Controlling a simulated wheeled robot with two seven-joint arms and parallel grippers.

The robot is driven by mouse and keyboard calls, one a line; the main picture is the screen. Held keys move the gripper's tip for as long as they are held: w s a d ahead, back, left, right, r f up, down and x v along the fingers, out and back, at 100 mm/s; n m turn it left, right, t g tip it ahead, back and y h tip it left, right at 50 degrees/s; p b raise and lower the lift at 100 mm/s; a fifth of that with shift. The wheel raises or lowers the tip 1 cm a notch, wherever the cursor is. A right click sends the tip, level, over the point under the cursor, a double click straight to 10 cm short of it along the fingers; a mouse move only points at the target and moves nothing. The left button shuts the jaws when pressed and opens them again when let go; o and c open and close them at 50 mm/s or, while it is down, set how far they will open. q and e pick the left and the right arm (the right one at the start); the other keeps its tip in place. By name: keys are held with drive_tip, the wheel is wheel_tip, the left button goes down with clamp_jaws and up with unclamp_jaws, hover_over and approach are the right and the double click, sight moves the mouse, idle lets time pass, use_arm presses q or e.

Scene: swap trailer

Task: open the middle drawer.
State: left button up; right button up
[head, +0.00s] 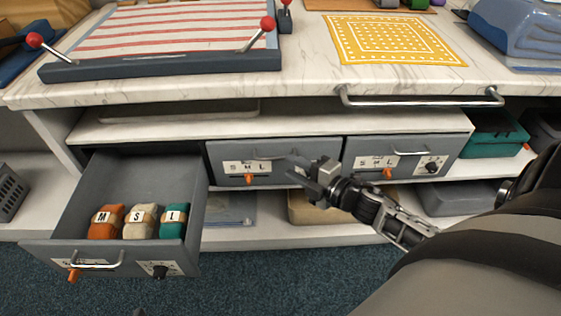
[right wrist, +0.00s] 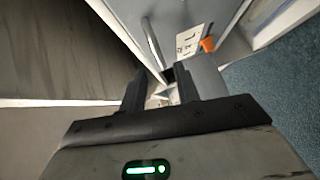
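The middle drawer (head: 225,154) is a grey drawer under the marble counter, and it is closed. Its front has a curved metal handle (head: 275,155), a white "S M L" label (head: 245,167) and an orange knob (head: 250,179). My right gripper (head: 304,174) is just in front of the drawer's right part, near the handle's right end. In the right wrist view its two fingers (right wrist: 172,85) are apart, with the handle (right wrist: 153,42) running down toward the gap between them. I cannot tell whether they touch it.
The left drawer (head: 110,248) stands open, holding orange, beige and teal bags (head: 140,222) marked M, S, L. The right drawer (head: 408,155) is closed. A metal rail (head: 420,101) runs along the counter edge (head: 200,93). A teal box (head: 495,135) sits on the right.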

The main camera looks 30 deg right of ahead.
sight(278, 159)
drive_tip(key=x, duration=0.5)
drive_tip(key=shift+w+b, duration=0.1)
drive_tip(key=shift+b, duration=0.2)
drive_tip(key=shift+a, duration=0.1)
clamp_jaws()
